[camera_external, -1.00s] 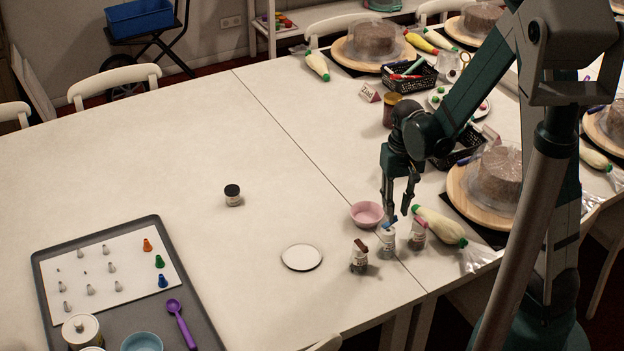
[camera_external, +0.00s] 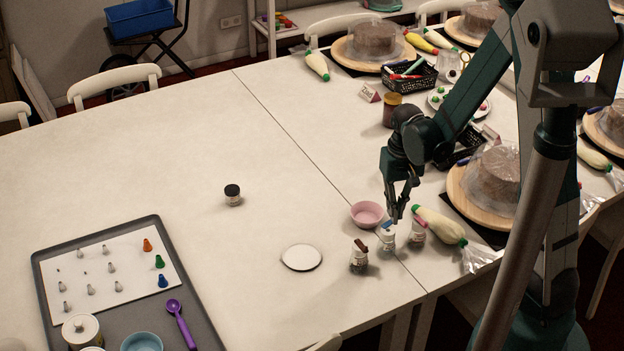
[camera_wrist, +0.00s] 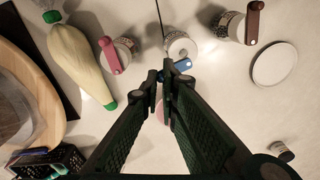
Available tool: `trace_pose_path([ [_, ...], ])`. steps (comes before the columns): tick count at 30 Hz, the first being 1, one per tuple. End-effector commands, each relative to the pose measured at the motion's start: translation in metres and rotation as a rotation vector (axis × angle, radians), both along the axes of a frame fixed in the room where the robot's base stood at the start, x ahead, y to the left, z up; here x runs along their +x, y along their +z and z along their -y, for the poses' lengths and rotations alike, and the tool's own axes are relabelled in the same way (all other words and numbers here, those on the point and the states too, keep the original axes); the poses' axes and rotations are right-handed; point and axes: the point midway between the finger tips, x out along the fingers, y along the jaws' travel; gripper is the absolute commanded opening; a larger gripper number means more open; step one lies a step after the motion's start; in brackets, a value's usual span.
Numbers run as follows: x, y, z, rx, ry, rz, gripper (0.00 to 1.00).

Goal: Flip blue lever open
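The middle jar (camera_external: 388,240) of a row of three is white with a blue lever (camera_external: 388,225) on its lid. In the wrist view the jar (camera_wrist: 178,44) has its blue lever (camera_wrist: 182,66) pointing toward my gripper. My gripper (camera_wrist: 161,74) is just above and beside the lever's end, its fingertips drawn together with only a thin gap and nothing visible held between them. In the external view the gripper (camera_external: 396,216) hangs over the jar's lid. I cannot tell whether a fingertip touches the lever.
A jar with a pink-red lever (camera_wrist: 112,58) and one with a brown-red lever (camera_wrist: 250,24) flank the middle jar. A pink bowl (camera_external: 367,214) lies close by, partly hidden in the wrist view. A piping bag (camera_external: 440,226) and a white disc (camera_external: 301,257) are near.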

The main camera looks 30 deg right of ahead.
Motion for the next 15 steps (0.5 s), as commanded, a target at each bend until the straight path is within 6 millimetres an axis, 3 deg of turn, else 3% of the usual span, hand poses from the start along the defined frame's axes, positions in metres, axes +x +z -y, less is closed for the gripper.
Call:
trace_pose_path([
  [6, 0.0040, -0.0022, -0.0013, 0.000, 0.089, 0.000, 0.00],
  [15, 0.0038, -0.0001, -0.0010, 0.000, 0.084, 0.000, 0.00],
])
